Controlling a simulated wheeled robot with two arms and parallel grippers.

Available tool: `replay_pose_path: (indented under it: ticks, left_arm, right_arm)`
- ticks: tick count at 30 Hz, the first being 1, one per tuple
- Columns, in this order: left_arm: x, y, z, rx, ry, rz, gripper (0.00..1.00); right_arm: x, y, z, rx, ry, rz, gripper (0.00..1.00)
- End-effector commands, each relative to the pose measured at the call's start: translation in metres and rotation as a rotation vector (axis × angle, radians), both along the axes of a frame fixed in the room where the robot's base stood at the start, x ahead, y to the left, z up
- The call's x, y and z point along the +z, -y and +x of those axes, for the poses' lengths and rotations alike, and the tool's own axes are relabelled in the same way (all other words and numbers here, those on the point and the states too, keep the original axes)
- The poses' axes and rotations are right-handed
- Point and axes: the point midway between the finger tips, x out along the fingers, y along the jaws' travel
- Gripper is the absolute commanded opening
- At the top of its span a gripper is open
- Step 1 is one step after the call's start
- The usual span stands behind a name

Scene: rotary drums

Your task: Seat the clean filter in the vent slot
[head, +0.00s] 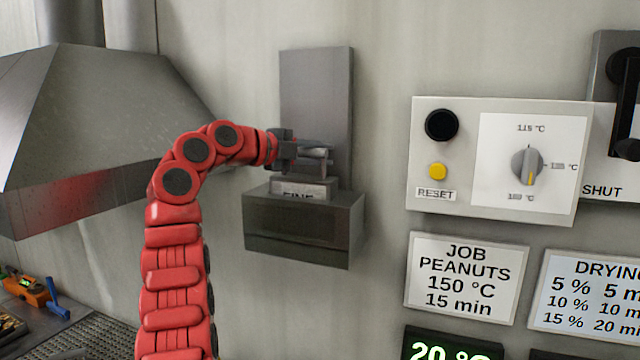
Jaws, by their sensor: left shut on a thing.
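The vent housing is a dark grey box (303,232) on the wall, with a tall flat grey plate (316,85) rising behind it. A light grey filter (304,186) with a partly visible label, seemingly "FINE", stands at the top of the box. Its lower part is hidden by the box, so I cannot tell how deep it sits. My left gripper (316,156) is just above the box, in front of the plate, shut on the filter's upper part. My right gripper is not in view.
A metal hood (100,120) stands at the left. A control panel (500,160) with a black button, yellow reset button and dial is on the wall to the right. Signs hang below it. Tools lie on a grating at lower left.

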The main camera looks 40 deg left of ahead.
Motion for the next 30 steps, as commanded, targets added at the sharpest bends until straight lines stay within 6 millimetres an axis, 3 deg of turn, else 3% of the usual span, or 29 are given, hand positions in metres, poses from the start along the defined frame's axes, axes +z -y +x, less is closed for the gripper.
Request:
replay_pose_path:
  ticks: [13,24,25,30]
  left_arm:
    - [-0.036,0.0,0.0,0.0,-0.003,-0.002,0.0]
    - [-0.042,0.0,0.0,0.0,-0.002,-0.002,0.0]
    - [-0.041,0.0,0.0,0.0,-0.002,-0.002,0.3]
    - [-0.04,0.0,0.0,0.0,-0.003,-0.001,0.57]
  right_arm:
    - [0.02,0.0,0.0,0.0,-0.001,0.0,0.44]
    - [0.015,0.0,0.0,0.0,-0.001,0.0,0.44]
    - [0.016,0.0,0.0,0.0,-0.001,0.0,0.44]
    - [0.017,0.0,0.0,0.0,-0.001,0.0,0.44]
